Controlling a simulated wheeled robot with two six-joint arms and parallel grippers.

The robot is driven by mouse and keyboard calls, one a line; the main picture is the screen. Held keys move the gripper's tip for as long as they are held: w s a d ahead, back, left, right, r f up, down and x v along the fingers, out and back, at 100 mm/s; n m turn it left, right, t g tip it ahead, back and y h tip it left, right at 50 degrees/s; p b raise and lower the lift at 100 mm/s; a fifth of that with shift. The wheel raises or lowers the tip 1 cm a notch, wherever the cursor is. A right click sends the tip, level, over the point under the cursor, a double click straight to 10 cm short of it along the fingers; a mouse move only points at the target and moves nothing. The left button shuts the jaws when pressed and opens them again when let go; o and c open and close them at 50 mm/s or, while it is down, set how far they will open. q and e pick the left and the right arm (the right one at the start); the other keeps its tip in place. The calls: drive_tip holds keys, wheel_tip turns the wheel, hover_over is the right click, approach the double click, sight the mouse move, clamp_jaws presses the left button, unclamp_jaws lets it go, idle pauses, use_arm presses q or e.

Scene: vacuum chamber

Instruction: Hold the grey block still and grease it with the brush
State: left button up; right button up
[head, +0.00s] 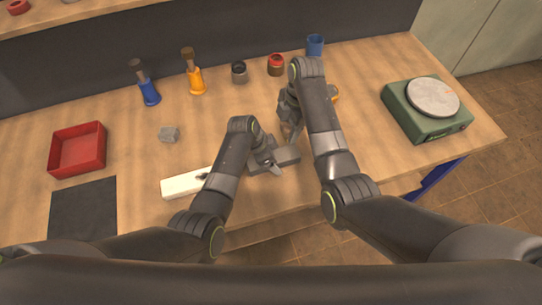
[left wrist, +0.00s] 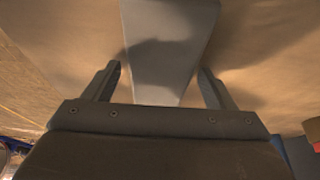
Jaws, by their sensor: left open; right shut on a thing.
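The grey block (head: 288,157) lies near the table's front edge, in the middle of the head view. My left gripper (head: 268,163) is open at its left part. In the left wrist view the block (left wrist: 168,50) runs between the two spread fingers (left wrist: 160,78), with a gap on each side. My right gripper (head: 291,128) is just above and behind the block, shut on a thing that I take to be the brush. My right arm and gripper hide most of it, so I cannot tell whether it touches the block.
A white bar (head: 187,183) lies left of the block. A small grey cube (head: 169,133), a red tray (head: 78,150) and a dark mat (head: 83,208) are further left. Blue-based and orange-based tools (head: 196,80), small pots (head: 239,72) and a blue cup (head: 315,45) stand behind. A green scale (head: 428,118) is right.

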use_arm(q)
drive_tip(key=c, duration=1.3)
